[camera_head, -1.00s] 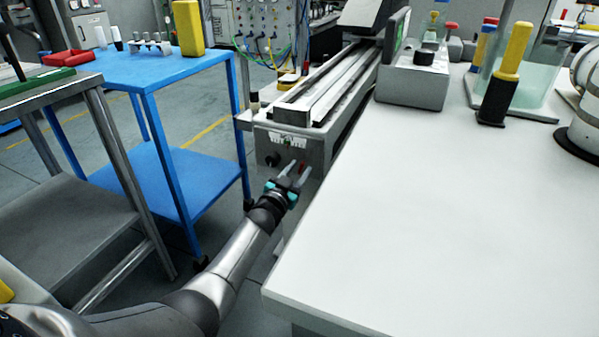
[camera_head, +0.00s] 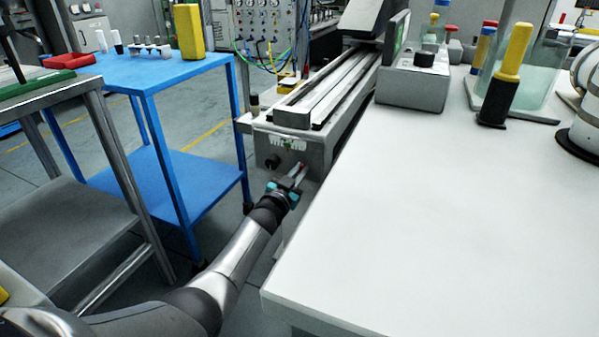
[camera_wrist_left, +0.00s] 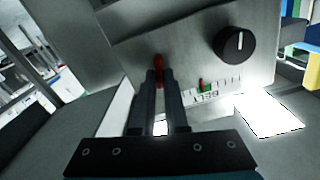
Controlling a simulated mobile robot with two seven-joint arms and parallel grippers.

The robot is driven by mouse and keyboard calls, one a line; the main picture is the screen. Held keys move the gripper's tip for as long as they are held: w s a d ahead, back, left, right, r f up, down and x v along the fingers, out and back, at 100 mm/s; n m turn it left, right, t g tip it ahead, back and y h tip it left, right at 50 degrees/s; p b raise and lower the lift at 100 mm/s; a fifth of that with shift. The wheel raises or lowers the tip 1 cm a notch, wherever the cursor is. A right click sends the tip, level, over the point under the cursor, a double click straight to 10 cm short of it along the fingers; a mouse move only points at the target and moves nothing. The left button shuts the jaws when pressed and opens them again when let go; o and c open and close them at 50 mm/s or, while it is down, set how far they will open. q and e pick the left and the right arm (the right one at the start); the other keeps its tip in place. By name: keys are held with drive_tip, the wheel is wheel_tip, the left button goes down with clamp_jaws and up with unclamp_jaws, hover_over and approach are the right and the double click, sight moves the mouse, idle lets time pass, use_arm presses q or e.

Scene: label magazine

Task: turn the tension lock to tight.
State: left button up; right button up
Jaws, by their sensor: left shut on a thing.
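The tension lock appears to be the small red lever (camera_wrist_left: 158,66) on the grey end face of the belt machine (camera_head: 317,152). My left gripper (camera_head: 299,173) is at that face, with its two fingers closed around the red lever; the wrist view also shows the fingertips (camera_wrist_left: 160,78) on either side of it. The fingers hide part of the lever. A black round knob (camera_wrist_left: 234,43) with a white line sits beside it. A scale strip (camera_wrist_left: 214,92) with red and green marks and the word BELT is near the fingers. My right gripper is out of view.
A white table (camera_head: 430,210) stands close to the right of my left arm. A blue cart (camera_head: 165,85) and a grey metal bench (camera_head: 60,95) stand to the left. A grey control box (camera_head: 412,88) sits on the table beside the machine's rail.

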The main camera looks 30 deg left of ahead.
use_arm(q)
clamp_jaws()
drive_tip(key=shift+m, duration=0.3)
drive_tip(key=shift+d+f+m+b, duration=0.15)
drive_tip(key=shift+m+b, duration=0.25)
drive_tip(key=shift+m, duration=1.95)
drive_tip(key=shift+f+m+b, duration=0.1)
drive_tip(key=shift+m+b, duration=0.35)
drive_tip(key=shift+m, duration=1.85)
drive_tip(key=shift+d+f+m+b, duration=0.15)
drive_tip(key=shift+m+b, duration=0.25)
drive_tip(key=shift+m, duration=1.95)
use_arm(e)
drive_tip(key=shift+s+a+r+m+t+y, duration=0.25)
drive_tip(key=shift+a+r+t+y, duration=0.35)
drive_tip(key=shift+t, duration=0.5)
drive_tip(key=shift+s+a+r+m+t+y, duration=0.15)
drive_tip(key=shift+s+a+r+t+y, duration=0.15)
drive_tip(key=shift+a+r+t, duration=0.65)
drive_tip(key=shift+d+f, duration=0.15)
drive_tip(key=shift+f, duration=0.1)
use_arm(q)
drive_tip(key=o, duration=0.6)
unclamp_jaws()
